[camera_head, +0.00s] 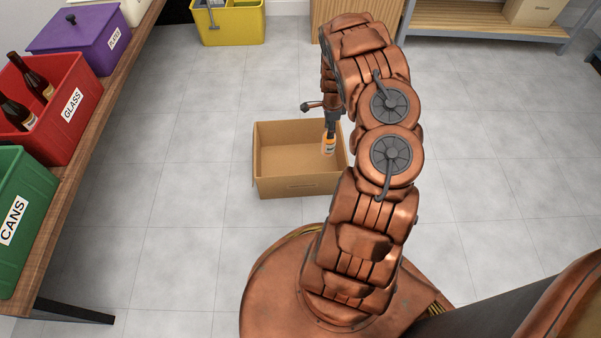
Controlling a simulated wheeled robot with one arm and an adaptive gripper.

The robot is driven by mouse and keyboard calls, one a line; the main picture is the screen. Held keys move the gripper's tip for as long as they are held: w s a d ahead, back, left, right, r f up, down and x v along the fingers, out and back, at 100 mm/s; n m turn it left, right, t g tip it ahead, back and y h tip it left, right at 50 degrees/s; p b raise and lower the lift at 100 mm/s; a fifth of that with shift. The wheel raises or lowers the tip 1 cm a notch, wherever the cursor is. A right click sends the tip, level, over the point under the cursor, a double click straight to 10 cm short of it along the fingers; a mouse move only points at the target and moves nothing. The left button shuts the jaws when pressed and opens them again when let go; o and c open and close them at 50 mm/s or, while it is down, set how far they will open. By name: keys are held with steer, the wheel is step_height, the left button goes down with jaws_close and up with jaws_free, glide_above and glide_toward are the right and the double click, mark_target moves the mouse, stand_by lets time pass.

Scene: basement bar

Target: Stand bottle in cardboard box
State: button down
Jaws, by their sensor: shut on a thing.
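The open cardboard box (300,185) stands on the tiled floor in front of my base, and its inside looks empty apart from what my gripper holds there. My gripper (331,122) points down over the right part of the box and is shut on a small bottle. The bottle (328,146) is upright, with an orange and white label, and appears inside the box's outline. I cannot tell whether its base touches the box floor. My arm hides part of the box's right side.
On the left, a wooden bench (120,58) carries a green CANS bin (25,245), a red GLASS bin (70,125) with brown bottles, and a purple bin (85,38). A yellow bucket (235,32) and a wooden shelf (480,20) stand behind. The floor around the box is clear.

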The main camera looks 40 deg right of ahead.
mark_target(328, 146)
steer(key=shift+s+f+b, duration=0.1)
steer(key=shift+f+b, duration=1.75)
steer(key=shift+f, duration=3.45)
steer(key=c, duration=0.6)
jaws_free()
steer(key=shift+d, duration=0.1)
